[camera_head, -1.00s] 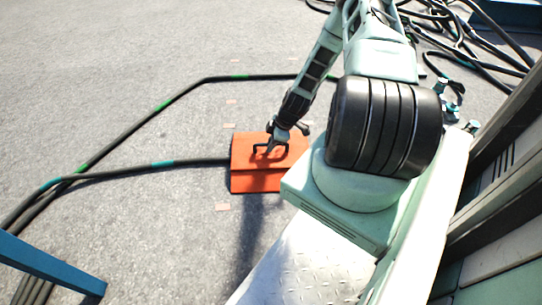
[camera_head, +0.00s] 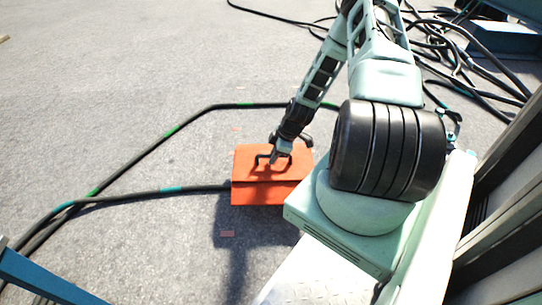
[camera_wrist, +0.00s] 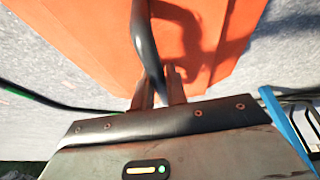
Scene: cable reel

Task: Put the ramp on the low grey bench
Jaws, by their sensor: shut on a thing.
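The ramp (camera_head: 272,192) is an orange block with a sloped front and a black handle (camera_head: 262,157) on top, left of my arm's base in the head view. My gripper (camera_head: 279,155) reaches down to it and is shut on the handle. In the wrist view, the fingers (camera_wrist: 159,80) close around the black handle (camera_wrist: 146,45), with the orange ramp face (camera_wrist: 85,35) behind. The head view does not clearly show whether the ramp is clear of the ground. I cannot make out a low grey bench in either view.
A black cable with green bands (camera_head: 170,189) runs along the ground to the ramp's left edge and loops behind it. Tangled cables (camera_head: 450,45) lie at the top right near a blue block (camera_head: 500,40). A blue beam (camera_head: 40,280) is at the lower left. Open asphalt lies upper left.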

